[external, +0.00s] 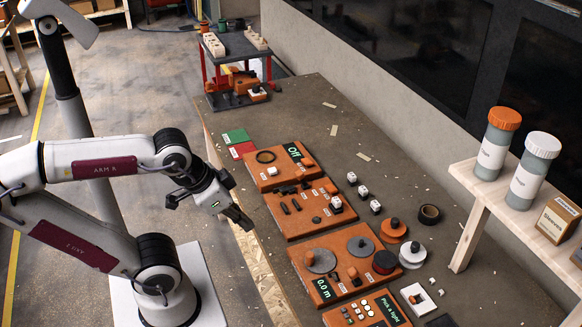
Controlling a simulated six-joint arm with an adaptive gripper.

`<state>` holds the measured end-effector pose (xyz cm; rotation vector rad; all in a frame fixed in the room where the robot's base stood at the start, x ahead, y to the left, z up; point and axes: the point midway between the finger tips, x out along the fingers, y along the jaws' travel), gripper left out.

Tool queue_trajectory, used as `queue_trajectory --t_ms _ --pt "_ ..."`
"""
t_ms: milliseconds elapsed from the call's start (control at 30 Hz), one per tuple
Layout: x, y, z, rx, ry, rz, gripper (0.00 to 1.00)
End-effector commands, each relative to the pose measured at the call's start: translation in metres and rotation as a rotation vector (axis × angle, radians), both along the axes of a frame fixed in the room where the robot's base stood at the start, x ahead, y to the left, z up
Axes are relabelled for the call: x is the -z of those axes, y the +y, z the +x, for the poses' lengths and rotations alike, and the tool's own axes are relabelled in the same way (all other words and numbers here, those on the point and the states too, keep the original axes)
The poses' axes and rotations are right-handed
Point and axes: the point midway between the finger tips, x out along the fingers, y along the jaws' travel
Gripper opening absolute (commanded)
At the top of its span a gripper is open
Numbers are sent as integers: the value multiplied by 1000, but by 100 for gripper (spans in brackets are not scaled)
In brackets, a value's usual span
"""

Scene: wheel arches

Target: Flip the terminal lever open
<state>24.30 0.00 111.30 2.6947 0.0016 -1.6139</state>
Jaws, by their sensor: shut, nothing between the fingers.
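My gripper (246,224) is shut and empty. It hangs at the table's left edge, left of the orange boards and apart from them. The second orange board (283,224) carries small black parts (291,206), a black knob (316,220) and a white cube-like block (336,204). The orange board behind it (258,180) has a display reading "Off" (293,151), a black ring (265,156), a white block (272,171) and a small orange piece (308,161). I cannot tell which small part is the terminal lever, or its position.
A nearer board (297,257) holds grey discs and a "0.0 m" display; a "Pick a light" board (362,313) is nearest. White blocks (363,191), spools (412,254) and a tape roll (429,213) lie right. A shelf (474,205) with bottles stands at the right.

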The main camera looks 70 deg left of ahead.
Motion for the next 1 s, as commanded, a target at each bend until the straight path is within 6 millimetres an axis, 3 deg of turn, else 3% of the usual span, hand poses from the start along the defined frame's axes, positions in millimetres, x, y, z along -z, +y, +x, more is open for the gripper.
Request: queue_trajectory --t_ms 267,1000 --pt "3 9 1 -42 12 -1 0" --pt "46 74 18 -399 211 -123 0"
